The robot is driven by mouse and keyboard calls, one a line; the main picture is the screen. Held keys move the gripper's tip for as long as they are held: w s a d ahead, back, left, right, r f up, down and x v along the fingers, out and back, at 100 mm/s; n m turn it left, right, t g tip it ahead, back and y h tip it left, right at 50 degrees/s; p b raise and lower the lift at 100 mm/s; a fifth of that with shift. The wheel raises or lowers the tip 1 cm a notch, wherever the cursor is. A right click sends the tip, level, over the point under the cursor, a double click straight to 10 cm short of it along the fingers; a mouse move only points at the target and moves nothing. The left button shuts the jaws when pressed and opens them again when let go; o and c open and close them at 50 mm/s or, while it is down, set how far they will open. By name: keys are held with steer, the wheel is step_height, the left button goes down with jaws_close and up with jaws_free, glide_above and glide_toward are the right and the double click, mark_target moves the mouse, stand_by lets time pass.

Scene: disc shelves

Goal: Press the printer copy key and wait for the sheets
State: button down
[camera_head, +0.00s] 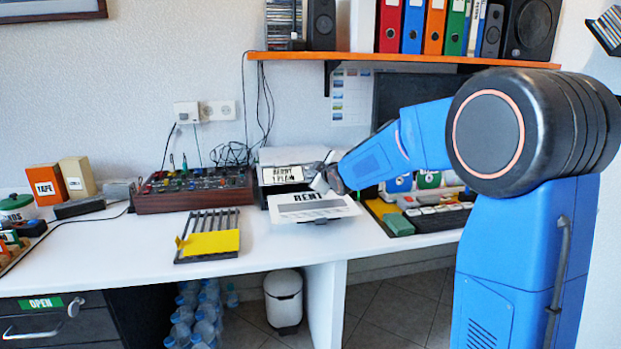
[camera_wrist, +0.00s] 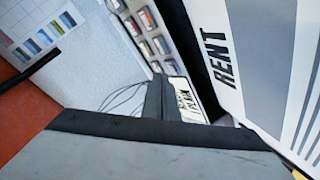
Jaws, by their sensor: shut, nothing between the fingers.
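The printer (camera_head: 267,160) stands at the back of the white desk, with a lit display (camera_head: 283,174) on its front; its text is too small to read surely. A sheet marked RENT (camera_head: 300,212) lies at the printer's front, out over the desk; it fills the right side of the wrist view (camera_wrist: 247,60). The display also shows in the wrist view (camera_wrist: 184,98), just past my fingertips. My gripper (camera_head: 321,184) is shut and empty, close to the printer's front, right of the display and above the sheet. I cannot make out the copy key or whether my fingers touch it.
A black rack with a yellow piece (camera_head: 210,242) lies left of the sheet. A mixer board (camera_head: 190,192) stands left of the printer. An orange shelf (camera_head: 400,58) with binders hangs above. A green-ended tray (camera_head: 395,222) and a keyboard (camera_head: 445,216) are to the right.

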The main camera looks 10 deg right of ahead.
steer(key=shift+f, duration=0.15)
stand_by(0.4)
steer(key=shift+w+f, duration=0.2)
steer(key=shift+w+f, duration=0.2)
steer(key=shift+f, duration=0.15)
stand_by(1.2)
steer(key=shift+s+r, duration=0.4)
steer(key=shift+r, duration=0.3)
